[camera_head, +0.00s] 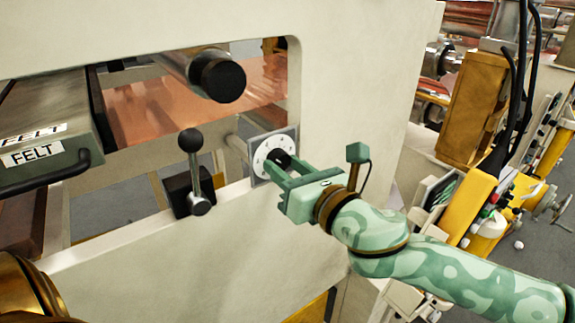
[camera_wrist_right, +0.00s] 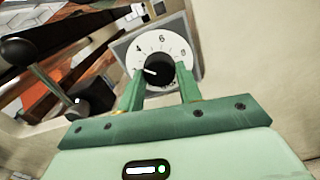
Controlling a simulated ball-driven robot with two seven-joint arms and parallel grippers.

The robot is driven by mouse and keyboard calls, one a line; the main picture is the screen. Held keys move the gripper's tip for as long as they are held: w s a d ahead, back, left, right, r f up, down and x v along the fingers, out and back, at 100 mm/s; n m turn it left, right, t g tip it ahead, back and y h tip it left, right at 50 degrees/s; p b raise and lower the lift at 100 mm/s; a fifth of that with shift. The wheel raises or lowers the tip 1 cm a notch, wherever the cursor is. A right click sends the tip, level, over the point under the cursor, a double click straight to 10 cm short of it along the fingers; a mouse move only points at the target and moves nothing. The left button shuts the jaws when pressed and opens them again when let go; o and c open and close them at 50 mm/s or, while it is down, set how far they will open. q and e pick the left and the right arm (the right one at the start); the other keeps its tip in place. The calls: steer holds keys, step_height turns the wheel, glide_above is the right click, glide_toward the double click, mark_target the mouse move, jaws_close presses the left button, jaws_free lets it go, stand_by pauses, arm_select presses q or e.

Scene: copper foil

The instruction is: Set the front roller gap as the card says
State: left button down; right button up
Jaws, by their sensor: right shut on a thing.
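A white round dial (camera_head: 264,153) with a black knob (camera_head: 281,160) sits on a square grey plate on the cream machine wall. My right gripper (camera_head: 272,168) reaches it from the right and is shut on the knob. In the right wrist view, the fingers (camera_wrist_right: 159,84) stand on either side of the black knob (camera_wrist_right: 159,70). The dial (camera_wrist_right: 163,45) shows 4, 6 and 8, and the knob's white pointer line points left, below the 4. No readable card shows. My left gripper is out of view.
A black ball-topped lever (camera_head: 194,165) stands left of the dial. Above is a roller with a black end (camera_head: 220,78), with copper foil (camera_head: 185,105) behind. A box marked FELT (camera_head: 45,120) is at left. Yellow machinery (camera_head: 470,115) stands at right.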

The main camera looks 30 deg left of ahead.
steer(key=m+p, duration=0.2)
steer(key=m, duration=0.4)
steer(key=shift+r+p, duration=0.15)
steer(key=shift+p, duration=0.2)
steer(key=m+p, duration=0.1)
steer(key=m, duration=0.2)
steer(key=shift+m, duration=1)
steer(key=m, duration=0.8)
steer(key=shift+m, duration=0.3)
steer(key=o, duration=1)
